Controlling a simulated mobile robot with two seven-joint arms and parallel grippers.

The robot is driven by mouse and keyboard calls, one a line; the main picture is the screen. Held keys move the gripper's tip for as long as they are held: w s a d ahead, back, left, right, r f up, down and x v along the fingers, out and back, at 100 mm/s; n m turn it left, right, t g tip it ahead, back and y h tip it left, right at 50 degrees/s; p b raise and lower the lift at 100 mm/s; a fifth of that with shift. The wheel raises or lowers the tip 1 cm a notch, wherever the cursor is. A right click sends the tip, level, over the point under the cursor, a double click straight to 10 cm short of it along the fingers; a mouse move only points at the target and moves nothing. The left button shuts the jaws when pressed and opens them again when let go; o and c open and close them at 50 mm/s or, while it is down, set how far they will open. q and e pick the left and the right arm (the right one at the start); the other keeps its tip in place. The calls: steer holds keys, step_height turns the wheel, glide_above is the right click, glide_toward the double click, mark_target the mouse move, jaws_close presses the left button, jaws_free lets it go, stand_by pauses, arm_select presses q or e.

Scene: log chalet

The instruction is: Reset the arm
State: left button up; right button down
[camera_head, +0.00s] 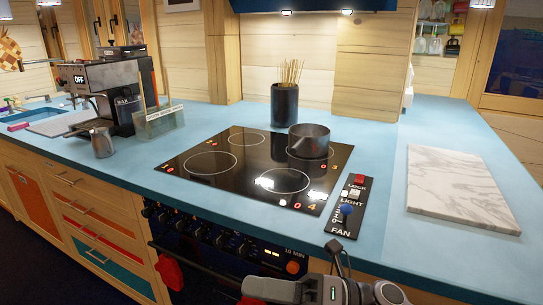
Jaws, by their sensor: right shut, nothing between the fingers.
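My right gripper (268,289) shows at the bottom edge of the head view, in front of the oven and below the counter's front edge. It is grey, points left and is shut with nothing in it. Part of it is cut off by the frame. My left gripper is not in view.
A blue counter (390,230) holds a black cooktop (240,175) with a dark pot (309,142) on it. A control panel (347,205) and a marble board (460,190) lie to the right. A coffee machine (115,85) stands left. The oven front (215,240) is close to my right gripper.

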steer(key=w+d+f+m+t+h, duration=0.1)
steer(key=d+f+m+t+h, duration=0.6)
steer(key=m, duration=0.7)
steer(key=w+d+f+m+t+h, duration=0.2)
steer(key=d+f+m+t+h, duration=0.15)
steer(key=m+t, duration=0.75)
steer(key=s+d+f+m+g+h, duration=0.4)
steer(key=s+f+m, duration=0.3)
steer(key=f, duration=0.2)
steer(key=s+d+f+m+g+h+p, duration=0.1)
steer(key=s+d+f+m+g+h, duration=0.2)
steer(key=s+d+f+m, duration=0.4)
step_height(320, 180, down, 2)
steer(key=shift+f+g+h, duration=0.2)
steer(key=shift+g+h, duration=0.15)
steer(key=shift+g, duration=0.35)
